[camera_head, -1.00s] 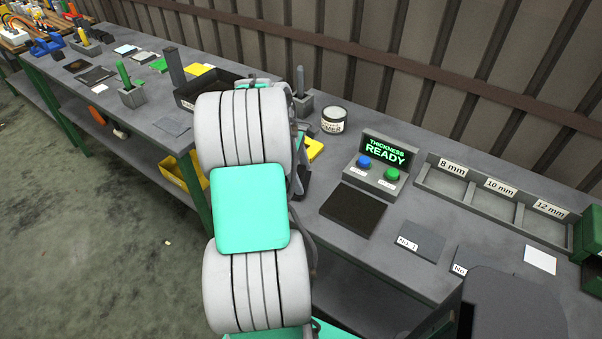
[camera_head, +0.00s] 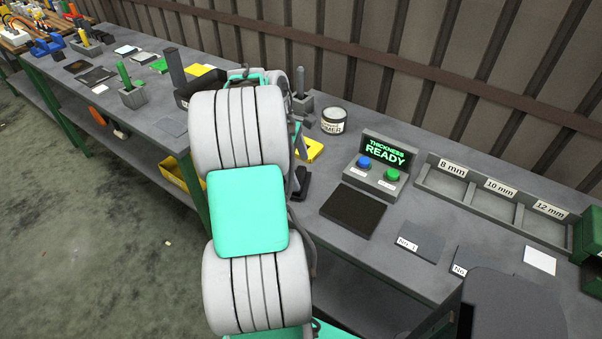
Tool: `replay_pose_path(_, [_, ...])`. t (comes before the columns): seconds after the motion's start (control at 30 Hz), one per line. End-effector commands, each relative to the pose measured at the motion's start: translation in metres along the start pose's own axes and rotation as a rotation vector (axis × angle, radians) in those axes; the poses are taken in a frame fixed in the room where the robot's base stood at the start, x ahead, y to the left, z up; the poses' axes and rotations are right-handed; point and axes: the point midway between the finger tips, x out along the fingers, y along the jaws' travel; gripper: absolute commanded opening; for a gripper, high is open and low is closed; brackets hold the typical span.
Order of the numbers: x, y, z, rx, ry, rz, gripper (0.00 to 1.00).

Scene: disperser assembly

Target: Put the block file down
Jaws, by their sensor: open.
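My arm fills the middle of the view and hides most of my gripper (camera_head: 301,160). Only dark parts of it show past the arm's right edge, and they look open, with nothing seen between them. I cannot make out the block file for certain. A grey upright handle (camera_head: 300,82) stands in a small grey holder (camera_head: 303,103) just behind my gripper. A dark upright block (camera_head: 175,66) stands further left. A yellow piece (camera_head: 310,149) lies partly hidden beside the gripper.
A control box (camera_head: 377,172) reading "THICKNESS READY" has a blue and a green button. A dark mat (camera_head: 352,209), a labelled jar (camera_head: 334,121), grey plates (camera_head: 420,241) and a tray marked in mm (camera_head: 463,200) occupy the right.

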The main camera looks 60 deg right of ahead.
Motion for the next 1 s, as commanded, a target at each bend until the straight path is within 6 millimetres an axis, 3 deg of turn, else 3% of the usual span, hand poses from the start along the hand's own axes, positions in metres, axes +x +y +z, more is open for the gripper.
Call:
replay_pose_path(0.1, [-0.037, 0.001, 0.0, 0.0, 0.002, 0.004, 1.0])
replay_pose_path(0.3, [-0.08, 0.001, 0.0, 0.0, 0.001, 0.002, 1.0])
replay_pose_path(0.53, [-0.093, -0.002, -0.004, -0.001, 0.003, 0.007, 1.0])
replay_pose_path(0.63, [-0.112, -0.021, -0.032, 0.01, 0.022, 0.059, 1.0])
replay_pose_path(0.67, [-0.121, -0.032, -0.046, 0.017, 0.037, 0.086, 1.0])
replay_pose_path(0.77, [-0.153, -0.095, -0.107, 0.053, 0.136, 0.183, 1.0])
replay_pose_path(0.8, [-0.163, -0.13, -0.13, 0.071, 0.196, 0.21, 1.0])
replay_pose_path(0.87, [-0.171, -0.187, -0.159, 0.1, 0.3, 0.224, 1.0])
replay_pose_path(0.9, [-0.172, -0.226, -0.172, 0.121, 0.368, 0.213, 1.0])
replay_pose_path(1.0, [-0.166, -0.313, -0.189, 0.162, 0.505, 0.141, 1.0])
